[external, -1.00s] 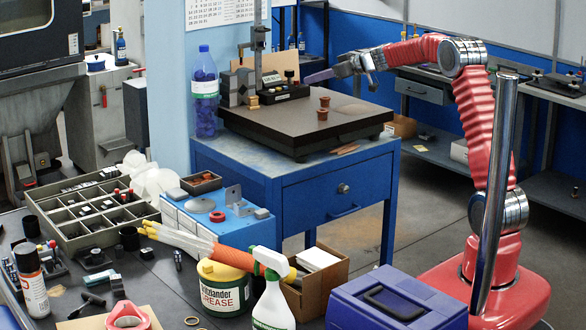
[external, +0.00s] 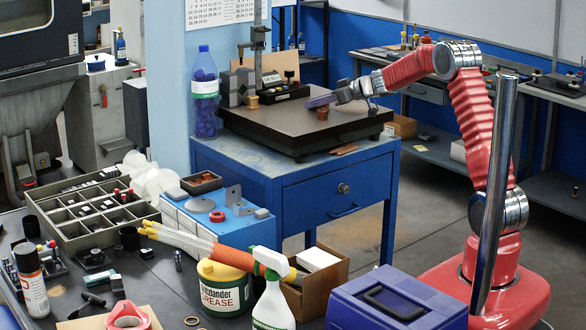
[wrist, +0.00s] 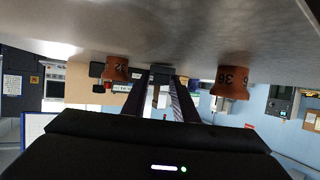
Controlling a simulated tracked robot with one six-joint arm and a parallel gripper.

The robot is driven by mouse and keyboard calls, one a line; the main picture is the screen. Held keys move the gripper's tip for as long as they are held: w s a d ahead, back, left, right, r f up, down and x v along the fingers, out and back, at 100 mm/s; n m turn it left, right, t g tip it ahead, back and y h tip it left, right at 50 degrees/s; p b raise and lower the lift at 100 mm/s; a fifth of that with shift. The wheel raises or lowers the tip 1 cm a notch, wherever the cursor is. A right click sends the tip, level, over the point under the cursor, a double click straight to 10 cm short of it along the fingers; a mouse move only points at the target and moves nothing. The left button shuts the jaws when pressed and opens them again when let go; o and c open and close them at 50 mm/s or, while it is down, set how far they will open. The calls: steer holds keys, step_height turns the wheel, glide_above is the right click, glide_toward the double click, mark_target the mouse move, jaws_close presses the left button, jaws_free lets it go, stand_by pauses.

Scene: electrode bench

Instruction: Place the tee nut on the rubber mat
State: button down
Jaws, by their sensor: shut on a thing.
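My gripper (external: 322,101) reaches in from the right, low over the dark surface plate (external: 280,125) on the blue cabinet. In the wrist view my gripper (wrist: 160,85) is shut on a small dark block between its fingertips, which I take to be the tee nut (wrist: 160,72). The block cannot be made out in the external view. In the wrist view it is close to the plate surface, but I cannot tell whether it touches. I cannot pick out the rubber mat with certainty.
Two copper pieces flank my fingers in the wrist view, one left (wrist: 116,70) and one right (wrist: 230,80). The nearer copper piece (external: 322,113) shows just below my gripper. A blue-capped bottle (external: 204,95) and a height-gauge stand (external: 258,50) stand towards the left.

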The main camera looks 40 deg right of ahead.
steer(key=shift+f, duration=0.2)
steer(key=c, duration=1.4)
jaws_free()
steer(key=shift+r, duration=0.15)
steer(key=shift+s+d+r, duration=0.15)
steer(key=shift+s+r, duration=0.05)
steer(key=shift+s, duration=0.25)
steer(key=v, duration=1.1)
